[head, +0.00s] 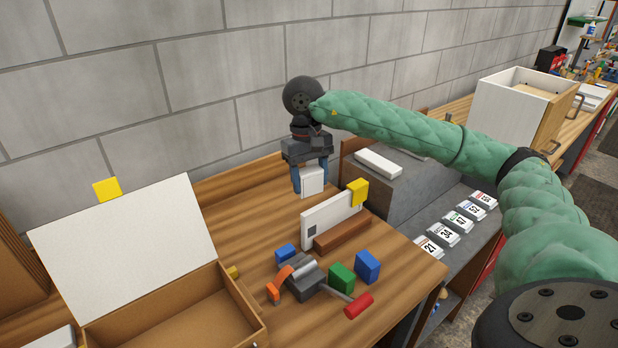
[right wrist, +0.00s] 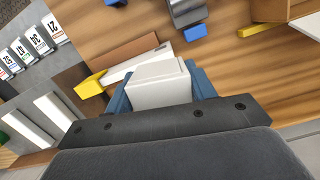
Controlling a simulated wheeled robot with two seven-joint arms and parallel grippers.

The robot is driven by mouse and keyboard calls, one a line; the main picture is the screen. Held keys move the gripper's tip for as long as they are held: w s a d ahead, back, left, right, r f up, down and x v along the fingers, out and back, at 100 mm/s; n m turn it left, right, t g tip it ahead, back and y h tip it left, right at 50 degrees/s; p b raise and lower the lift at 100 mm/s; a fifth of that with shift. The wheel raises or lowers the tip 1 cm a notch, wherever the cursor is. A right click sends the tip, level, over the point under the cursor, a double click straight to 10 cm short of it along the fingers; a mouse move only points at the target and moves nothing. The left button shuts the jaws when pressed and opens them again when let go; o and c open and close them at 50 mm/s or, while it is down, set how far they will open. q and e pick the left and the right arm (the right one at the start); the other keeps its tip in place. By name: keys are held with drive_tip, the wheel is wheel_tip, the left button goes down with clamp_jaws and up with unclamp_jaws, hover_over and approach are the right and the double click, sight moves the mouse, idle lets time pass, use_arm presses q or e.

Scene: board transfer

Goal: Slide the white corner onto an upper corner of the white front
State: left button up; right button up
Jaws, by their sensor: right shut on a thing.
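My right gripper (head: 311,190) is shut on the white corner (head: 312,179), a small white block hanging between its blue fingers. The white corner also fills the middle of the right wrist view (right wrist: 160,86). The white front (head: 325,219) is a thin upright panel on the wooden table, with a dark square low on its left end. A yellow corner (head: 358,191) sits on its upper right corner. The held corner is above and behind the front's upper edge in the head view, apparently apart from it. In the right wrist view the front (right wrist: 124,69) is partly hidden. My left gripper is not in view.
A brown bar (head: 343,234) lies along the front's near side. A grey tool with orange clamp (head: 279,283), a red-handled tool (head: 358,306), a green block (head: 341,277) and blue blocks (head: 367,266) lie nearer. An open box (head: 180,318) stands left; a grey shelf (head: 400,185) stands right.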

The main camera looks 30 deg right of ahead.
drive_tip(key=shift+n, duration=1)
drive_tip(key=shift+f, duration=0.1)
